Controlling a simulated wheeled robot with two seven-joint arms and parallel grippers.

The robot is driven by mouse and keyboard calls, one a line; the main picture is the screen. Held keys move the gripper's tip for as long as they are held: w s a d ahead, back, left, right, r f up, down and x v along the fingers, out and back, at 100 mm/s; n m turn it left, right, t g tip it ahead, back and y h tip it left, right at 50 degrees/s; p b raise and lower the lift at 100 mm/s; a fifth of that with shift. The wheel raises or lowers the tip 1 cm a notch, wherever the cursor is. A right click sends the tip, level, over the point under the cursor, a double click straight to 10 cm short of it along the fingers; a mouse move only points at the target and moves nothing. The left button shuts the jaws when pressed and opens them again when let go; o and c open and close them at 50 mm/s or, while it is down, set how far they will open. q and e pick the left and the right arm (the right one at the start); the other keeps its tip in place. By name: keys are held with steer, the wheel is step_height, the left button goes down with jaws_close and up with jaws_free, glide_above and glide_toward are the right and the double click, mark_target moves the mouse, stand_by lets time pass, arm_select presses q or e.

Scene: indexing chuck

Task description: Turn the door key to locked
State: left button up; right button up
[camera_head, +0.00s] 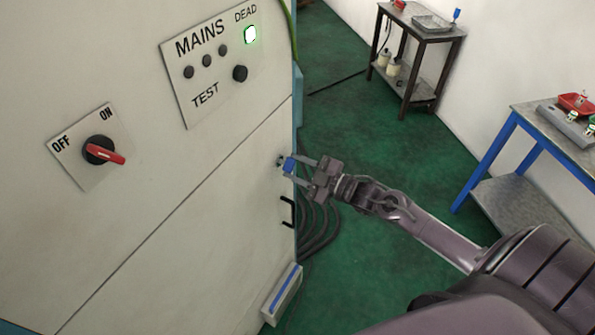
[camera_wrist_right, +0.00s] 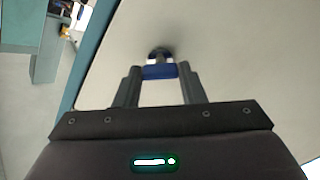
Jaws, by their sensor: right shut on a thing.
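The door key has a blue head (camera_head: 290,164) and sits in a dark round lock (camera_head: 279,161) near the right edge of the cabinet door. My right gripper (camera_head: 295,166) is shut on the blue key head. In the right wrist view the blue key head (camera_wrist_right: 159,71) lies crosswise between the two fingertips, with the lock (camera_wrist_right: 160,54) just beyond it. The key's exact turn angle is hard to tell. My left gripper is not in view.
The cabinet door has a red-handled switch (camera_head: 104,151), a MAINS panel (camera_head: 215,62) with a lit green DEAD lamp (camera_head: 250,34), and a black door handle (camera_head: 288,211) below the key. Dark cables (camera_head: 318,222) hang beside the cabinet. A blue-legged table (camera_head: 490,150) stands at right; green floor lies between.

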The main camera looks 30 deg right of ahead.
steer(key=shift+n+b, duration=2.25)
steer(key=shift+n, duration=2.75)
steer(key=o, duration=1)
steer(key=shift+v, duration=3.95)
